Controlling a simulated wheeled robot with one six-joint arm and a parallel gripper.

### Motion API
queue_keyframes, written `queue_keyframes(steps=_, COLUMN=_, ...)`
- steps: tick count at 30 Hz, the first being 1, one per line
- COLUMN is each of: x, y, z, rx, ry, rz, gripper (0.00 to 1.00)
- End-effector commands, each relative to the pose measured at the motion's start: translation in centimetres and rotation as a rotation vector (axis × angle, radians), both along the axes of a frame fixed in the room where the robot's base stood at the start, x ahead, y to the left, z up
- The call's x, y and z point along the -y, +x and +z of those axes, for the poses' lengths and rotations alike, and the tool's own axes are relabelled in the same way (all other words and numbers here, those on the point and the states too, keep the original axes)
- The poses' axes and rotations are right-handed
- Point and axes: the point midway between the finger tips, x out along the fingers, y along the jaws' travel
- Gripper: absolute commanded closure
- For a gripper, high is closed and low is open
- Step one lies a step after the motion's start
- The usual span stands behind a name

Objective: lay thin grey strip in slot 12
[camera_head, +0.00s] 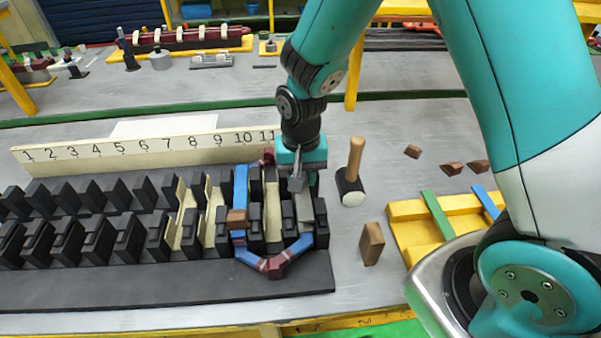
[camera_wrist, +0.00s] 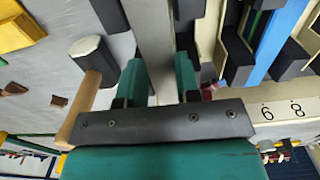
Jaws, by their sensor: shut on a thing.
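My gripper (camera_head: 299,172) is at the right end of the slotted stator block (camera_head: 150,285), over its last slots. It is shut on a thin grey strip (camera_wrist: 152,45), which stands between the two teal fingers (camera_wrist: 159,85) in the wrist view. In the head view the strip (camera_head: 297,184) shows just below the jaws, near the black teeth. The numbered board (camera_head: 150,150) reads 1 to 11; number 12 is hidden behind my gripper. I cannot tell whether the strip's lower end is inside a slot.
A blue and dark-red coil (camera_head: 240,190) loops around the right-hand teeth, with a brown block (camera_head: 237,218) on it. Cream liners (camera_head: 191,230) sit in several slots. A mallet (camera_head: 352,180) stands just right of my gripper. A wooden block (camera_head: 371,243) and yellow tray (camera_head: 407,211) are further right.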

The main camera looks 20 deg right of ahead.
Motion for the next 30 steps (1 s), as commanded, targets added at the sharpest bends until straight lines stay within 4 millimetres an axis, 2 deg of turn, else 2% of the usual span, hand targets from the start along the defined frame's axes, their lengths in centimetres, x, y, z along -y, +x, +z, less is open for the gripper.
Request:
queue_keyframes(steps=17, x=0.0, y=0.0, z=0.0, rx=0.001, ry=0.0, rz=0.0, gripper=0.98)
queue_keyframes(steps=30, x=0.0, y=-0.1, z=-1.0, rx=0.001, ry=0.0, rz=0.0, gripper=0.98)
